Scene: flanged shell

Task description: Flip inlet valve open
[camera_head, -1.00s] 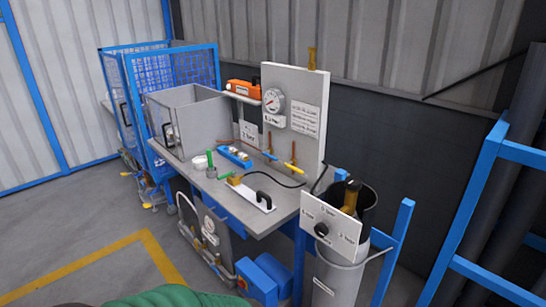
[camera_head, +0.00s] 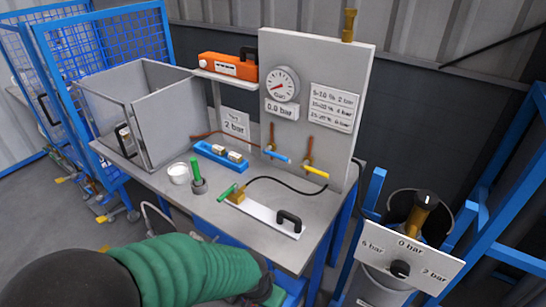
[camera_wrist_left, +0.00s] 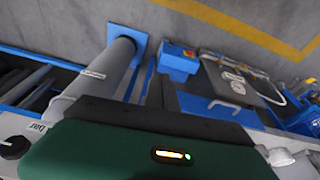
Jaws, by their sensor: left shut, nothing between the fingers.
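The panel on the bench carries two small lever valves below the gauge. One has a blue handle (camera_head: 277,157) and the one to its right has a yellow handle (camera_head: 316,172); both handles slant down to the right. No label tells me which is the inlet. The round gauge (camera_head: 281,85) has a "0.0 bar" plate under it. My left gripper (camera_head: 270,290) is low at the bench's front edge, well apart from both valves. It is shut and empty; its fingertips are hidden. My right gripper is in neither view.
The bench top holds a white plate with a black handle (camera_head: 289,219), a blue block (camera_head: 220,155), a green-topped piece (camera_head: 197,177) and a white cup (camera_head: 179,173). A grey bin (camera_head: 165,115) stands left. A pressure selector plate (camera_head: 409,256) sits right of the bench.

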